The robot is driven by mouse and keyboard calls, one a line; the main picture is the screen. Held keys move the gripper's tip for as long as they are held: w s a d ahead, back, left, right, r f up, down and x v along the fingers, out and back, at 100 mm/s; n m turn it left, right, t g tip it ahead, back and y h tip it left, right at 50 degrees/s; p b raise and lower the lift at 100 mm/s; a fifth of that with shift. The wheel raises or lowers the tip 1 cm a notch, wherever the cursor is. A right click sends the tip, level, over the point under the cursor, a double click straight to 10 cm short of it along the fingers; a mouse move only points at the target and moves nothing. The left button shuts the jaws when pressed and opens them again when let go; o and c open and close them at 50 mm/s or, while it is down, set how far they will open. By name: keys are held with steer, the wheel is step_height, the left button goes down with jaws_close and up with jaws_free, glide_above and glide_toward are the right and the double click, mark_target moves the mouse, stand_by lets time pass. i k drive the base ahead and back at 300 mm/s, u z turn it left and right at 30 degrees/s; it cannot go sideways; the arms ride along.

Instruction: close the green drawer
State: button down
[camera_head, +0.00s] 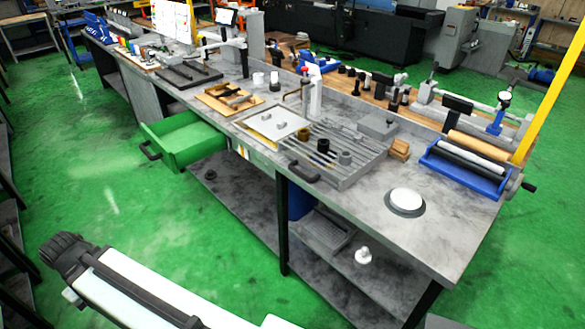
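The green drawer (185,142) is pulled out from the left part of the grey workbench (440,225). It sticks out toward the left, over the green floor. Its inside looks empty. A dark handle (151,150) is on its front. My white arm with a dark end is at the bottom left, in front of the bench and apart from the drawer in the picture. I see no gripper fingers, so my gripper is not in view.
A second dark handle (304,172) is on the bench's front edge, right of the drawer. A grooved grey plate (345,165) with small parts and a blue tray (468,180) sit on top. The floor left of the drawer is clear.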

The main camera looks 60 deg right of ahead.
mark_target(180, 140)
steer(key=z, duration=2.25)
steer(key=k, duration=0.5)
steer(key=u, duration=0.5)
steer(key=i, duration=0.5)
steer(key=u, duration=1.15)
steer(key=i, duration=1.65)
steer(key=u, duration=1)
steer(key=k, duration=0.75)
steer(key=u, duration=0.05)
